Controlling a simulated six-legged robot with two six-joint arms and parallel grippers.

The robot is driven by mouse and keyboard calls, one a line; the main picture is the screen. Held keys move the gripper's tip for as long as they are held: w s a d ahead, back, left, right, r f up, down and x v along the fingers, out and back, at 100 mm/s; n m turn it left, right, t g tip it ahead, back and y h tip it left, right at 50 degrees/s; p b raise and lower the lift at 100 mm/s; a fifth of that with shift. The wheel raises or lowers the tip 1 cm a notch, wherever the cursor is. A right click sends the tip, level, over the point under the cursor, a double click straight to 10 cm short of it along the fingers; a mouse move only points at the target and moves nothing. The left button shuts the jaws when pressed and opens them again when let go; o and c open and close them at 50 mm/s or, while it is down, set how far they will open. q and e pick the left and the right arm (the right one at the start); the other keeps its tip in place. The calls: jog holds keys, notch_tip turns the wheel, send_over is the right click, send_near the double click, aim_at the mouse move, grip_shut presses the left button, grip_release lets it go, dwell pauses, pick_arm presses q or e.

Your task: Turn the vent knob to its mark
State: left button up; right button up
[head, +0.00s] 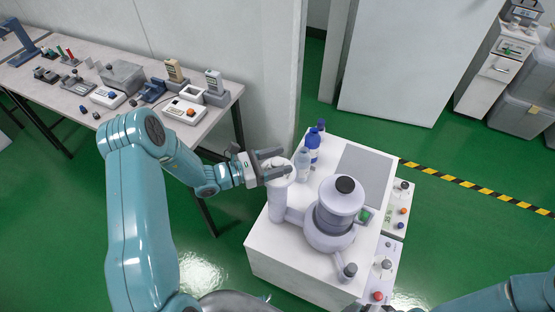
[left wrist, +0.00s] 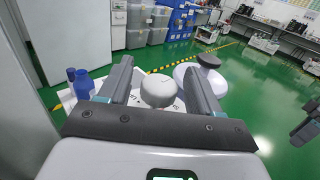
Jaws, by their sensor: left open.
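The vent knob is a pale rounded cap (left wrist: 158,90) in the left wrist view. In the head view the knob (head: 281,176) tops a white post on the white bench unit (head: 270,245). My left gripper (head: 276,163) is open, with one finger on either side of the knob. In the left wrist view the knob shows between the fingers; I cannot tell whether they touch it. Small dark markings show beside it, partly hidden by the fingers. My right arm enters at the lower right of the head view. A dark part at the left wrist view's right edge may be my right gripper.
A white vessel with a black cap (head: 345,185) stands right of the post, joined to it. Blue bottles (head: 312,146) stand just behind the knob. Control boxes (head: 397,210) sit along the unit's right side. A table (head: 60,105) with handheld testers is at the left.

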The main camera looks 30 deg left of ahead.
pick_arm(q)
jog(key=c, duration=1)
jog(key=shift+o, duration=0.3)
jog(key=shift+s+n+t+y, duration=0.1)
jog(key=shift+n+t+y, duration=0.2)
jog(key=shift+n, duration=0.1)
jog(key=n+t+y, duration=0.1)
jog(key=n+y, duration=0.1)
jog(key=y, duration=0.1)
jog(key=n+t+y, duration=0.2)
jog(key=y, duration=0.1)
jog(key=shift+d, duration=0.1)
jog(key=shift+n+t+y+p, duration=0.3)
jog(key=shift+n+y, duration=0.75)
jog(key=shift+y, duration=0.55)
jog(key=shift+n+t+y+p, duration=0.25)
jog(key=shift+n+y, duration=0.8)
jog(key=shift+y, duration=0.85)
jog(key=o, duration=0.9)
